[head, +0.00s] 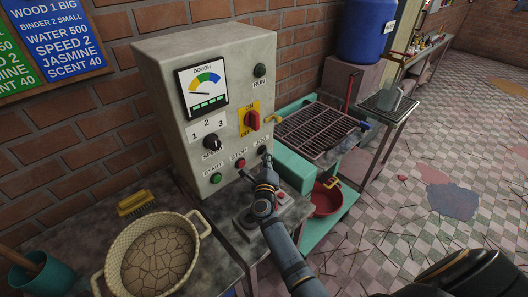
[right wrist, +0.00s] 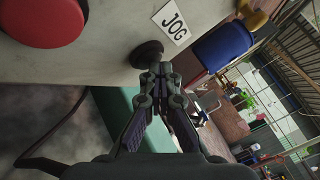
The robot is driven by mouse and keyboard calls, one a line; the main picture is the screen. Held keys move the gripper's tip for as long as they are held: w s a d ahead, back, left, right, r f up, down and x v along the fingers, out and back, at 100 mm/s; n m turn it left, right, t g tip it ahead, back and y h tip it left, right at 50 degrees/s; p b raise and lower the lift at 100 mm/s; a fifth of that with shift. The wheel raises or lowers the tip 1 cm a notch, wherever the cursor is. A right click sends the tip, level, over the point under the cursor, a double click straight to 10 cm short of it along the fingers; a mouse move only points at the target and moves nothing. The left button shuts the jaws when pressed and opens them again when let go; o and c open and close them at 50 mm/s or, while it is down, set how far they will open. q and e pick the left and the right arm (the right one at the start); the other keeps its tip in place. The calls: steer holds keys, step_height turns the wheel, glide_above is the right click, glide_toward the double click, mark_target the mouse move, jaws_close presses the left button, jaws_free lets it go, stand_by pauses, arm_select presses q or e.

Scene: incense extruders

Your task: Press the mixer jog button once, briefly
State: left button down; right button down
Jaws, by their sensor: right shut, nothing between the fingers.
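The grey control box (head: 158,62) stands against the brick wall. Its black jog button (right wrist: 147,54) sits beside the JOG label (right wrist: 173,22) in the right wrist view; the button also shows in the head view (head: 262,150). My right gripper (right wrist: 160,72) is shut and empty, its tips right at the lower edge of the button. It also shows in the head view (head: 267,160). I cannot tell whether the tips touch the button or whether it is pressed in. My left gripper is not in view.
The red stop button (head: 239,163) and green start button (head: 216,178) are left of jog. A red on/off switch (head: 252,120), speed knob (head: 212,142) and dough gauge (head: 204,90) are above. A cream basin (head: 200,222) stands at the lower left.

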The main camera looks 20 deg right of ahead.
steer(key=shift+s+d, duration=0.25)
steer(key=shift+s, duration=0.5)
steer(key=s, duration=0.1)
steer(key=s+d+p, duration=0.1)
steer(key=s, duration=0.2)
steer(key=shift+s+d+p, duration=0.3)
steer(key=shift+s+d, duration=0.05)
